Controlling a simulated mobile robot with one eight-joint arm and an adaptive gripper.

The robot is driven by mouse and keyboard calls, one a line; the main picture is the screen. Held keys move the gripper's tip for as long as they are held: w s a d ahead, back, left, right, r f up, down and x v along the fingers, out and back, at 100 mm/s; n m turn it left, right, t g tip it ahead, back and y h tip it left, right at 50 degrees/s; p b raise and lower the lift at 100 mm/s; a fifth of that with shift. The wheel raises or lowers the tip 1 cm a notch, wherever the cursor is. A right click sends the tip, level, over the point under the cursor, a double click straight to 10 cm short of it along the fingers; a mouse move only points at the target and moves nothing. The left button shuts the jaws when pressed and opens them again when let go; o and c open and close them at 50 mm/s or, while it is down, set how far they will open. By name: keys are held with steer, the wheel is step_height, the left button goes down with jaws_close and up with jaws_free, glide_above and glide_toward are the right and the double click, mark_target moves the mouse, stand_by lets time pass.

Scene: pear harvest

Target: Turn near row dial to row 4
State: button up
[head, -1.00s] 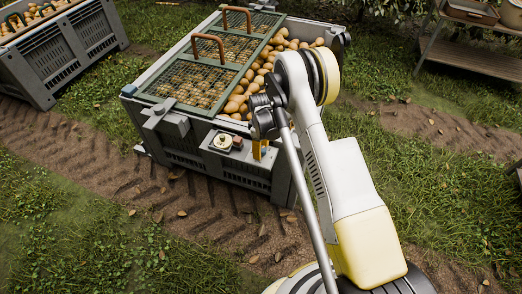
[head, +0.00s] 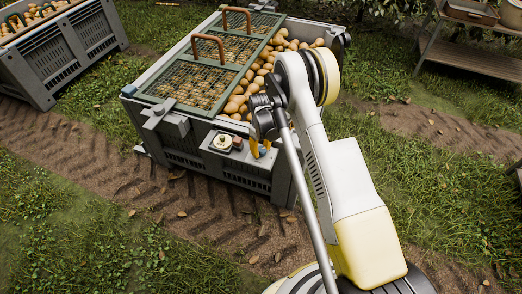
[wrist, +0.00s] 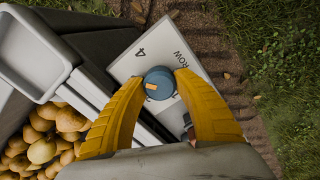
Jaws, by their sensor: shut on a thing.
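A round blue dial (wrist: 163,78) with a small orange mark sits on a white plate (wrist: 131,66) lettered "ROW" and "4" in the wrist view. The orange mark lies on the dial's lower-left side, while the "4" stands at the upper left. My gripper (wrist: 162,84) has its yellow fingers closed on both sides of the dial. In the head view my gripper (head: 260,150) points down at the near side of the grey bin (head: 180,148); the dial is hidden there.
Another control with a pale top (head: 223,142) stands left of my gripper on the bin's side. Green mesh trays (head: 186,82) with brown handles cover part of the bin, beside loose pears (head: 262,75). A second bin (head: 70,62) stands at upper left.

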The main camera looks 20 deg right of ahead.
mark_target(261, 148)
steer(key=m, duration=0.7)
stand_by(0.6)
steer(key=o, duration=1.2)
step_height(261, 148, up, 12)
